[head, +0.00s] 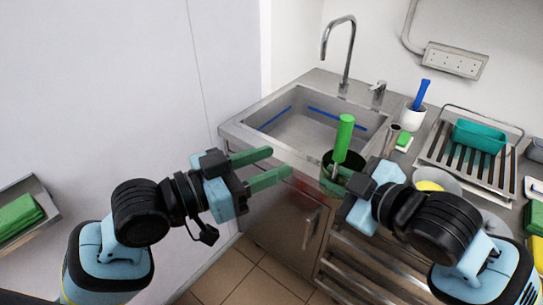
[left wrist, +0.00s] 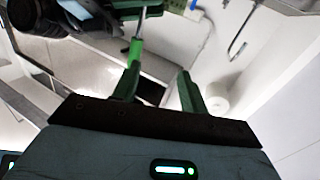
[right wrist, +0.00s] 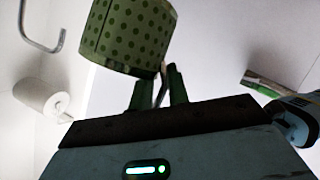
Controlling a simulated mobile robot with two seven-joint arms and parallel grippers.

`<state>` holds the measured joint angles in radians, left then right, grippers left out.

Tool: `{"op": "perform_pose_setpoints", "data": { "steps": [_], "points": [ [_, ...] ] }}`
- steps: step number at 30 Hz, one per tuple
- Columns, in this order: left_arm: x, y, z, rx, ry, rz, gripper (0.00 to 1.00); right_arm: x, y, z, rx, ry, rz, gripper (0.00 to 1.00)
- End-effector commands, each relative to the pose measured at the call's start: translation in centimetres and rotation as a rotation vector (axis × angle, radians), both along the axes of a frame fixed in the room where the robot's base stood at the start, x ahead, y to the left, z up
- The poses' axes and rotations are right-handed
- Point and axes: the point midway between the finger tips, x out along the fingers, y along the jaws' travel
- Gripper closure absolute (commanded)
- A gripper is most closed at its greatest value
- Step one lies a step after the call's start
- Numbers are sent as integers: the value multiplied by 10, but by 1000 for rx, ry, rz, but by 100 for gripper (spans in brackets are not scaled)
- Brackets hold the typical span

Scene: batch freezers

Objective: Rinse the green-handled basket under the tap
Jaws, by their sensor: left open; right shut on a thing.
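The basket (head: 345,160) is a dark, cup-shaped thing with an upright bright green handle (head: 343,138). It is in the air at the front edge of the sink (head: 288,128). My right gripper (head: 338,180) is shut on it. The right wrist view shows the basket's dotted green wall (right wrist: 130,32) beyond the fingers; the exact grip spot is unclear. My left gripper (head: 278,166) is open and empty, left of the basket. The handle also shows in the left wrist view (left wrist: 135,52). The tap (head: 350,50) arches over the back of the sink.
Right of the sink stand a white cup with a blue-handled tool (head: 415,114), a green sponge (head: 404,140) and a slatted rack (head: 450,165) with a teal tray (head: 479,136). The sink bowl looks clear apart from blue strips on its walls. A tall pale panel (head: 120,90) stands at left.

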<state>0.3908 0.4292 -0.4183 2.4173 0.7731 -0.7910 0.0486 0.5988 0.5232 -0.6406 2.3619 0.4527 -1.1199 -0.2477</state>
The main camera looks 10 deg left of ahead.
Motion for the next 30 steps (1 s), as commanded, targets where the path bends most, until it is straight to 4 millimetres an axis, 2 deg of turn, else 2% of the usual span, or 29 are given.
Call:
{"op": "perform_pose_setpoints", "data": {
  "steps": [1,3,6,14,20,30],
  "points": [
    [-6,-4,12,10,-24,-30,57,0,0,0,1,-1,0,100],
    [-14,-8,23,20,-42,-64,57,0,0,0,1,-1,0,100],
    [-21,-12,32,30,-58,-96,57,0,0,0,1,-1,0,100],
    [-26,-14,37,37,-65,-116,57,0,0,0,1,-1,0,100],
    [-19,-24,37,33,-64,-114,57,0,0,0,1,-1,0,100],
    [7,-72,37,33,-65,-116,57,0,0,0,1,-1,0,100]
  ]
}}
